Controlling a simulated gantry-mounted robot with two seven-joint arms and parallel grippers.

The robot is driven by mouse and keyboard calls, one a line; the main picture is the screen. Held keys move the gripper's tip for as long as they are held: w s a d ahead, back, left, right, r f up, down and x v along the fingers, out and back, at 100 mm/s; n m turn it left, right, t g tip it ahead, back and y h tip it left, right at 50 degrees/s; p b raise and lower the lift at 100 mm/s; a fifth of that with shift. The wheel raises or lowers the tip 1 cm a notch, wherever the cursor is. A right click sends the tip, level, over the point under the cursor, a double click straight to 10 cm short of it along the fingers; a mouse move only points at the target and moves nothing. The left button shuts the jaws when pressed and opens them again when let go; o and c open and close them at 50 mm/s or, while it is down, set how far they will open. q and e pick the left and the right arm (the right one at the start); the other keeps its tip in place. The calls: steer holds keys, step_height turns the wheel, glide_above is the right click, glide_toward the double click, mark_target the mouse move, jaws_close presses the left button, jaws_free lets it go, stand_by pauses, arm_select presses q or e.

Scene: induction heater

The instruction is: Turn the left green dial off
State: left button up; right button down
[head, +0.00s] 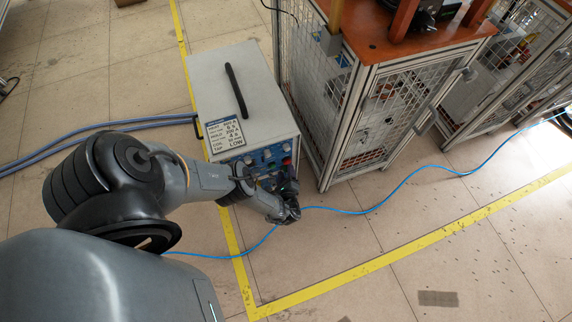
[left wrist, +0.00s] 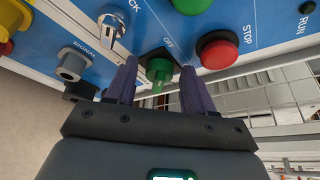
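A green dial (left wrist: 159,72) sits on the blue front panel (left wrist: 145,38) in the left wrist view, beside an "OFF" label. My left gripper (left wrist: 158,70) faces the panel with one dark finger on each side of the dial. The fingers are apart, and gaps show between them and the dial. In the head view my left gripper (head: 286,188) is at the front of the grey heater box (head: 232,90), covering part of its panel. Whether this is the left one of several green dials cannot be told. My right gripper is in neither view.
A red STOP button (left wrist: 216,49) is close to the right finger. A metal key switch (left wrist: 111,27) and a grey connector (left wrist: 72,63) are to the left. A wire-mesh frame (head: 345,115) stands right of the box. A blue cable (head: 385,203) crosses the floor.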

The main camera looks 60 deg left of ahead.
arm_select(q)
steer(key=shift+o, duration=0.2)
steer(key=shift+d+r, duration=0.1)
steer(key=shift+d, duration=0.15)
steer(key=p+v, duration=0.4)
steer(key=v, duration=0.6)
steer(key=shift+s+d, duration=0.15)
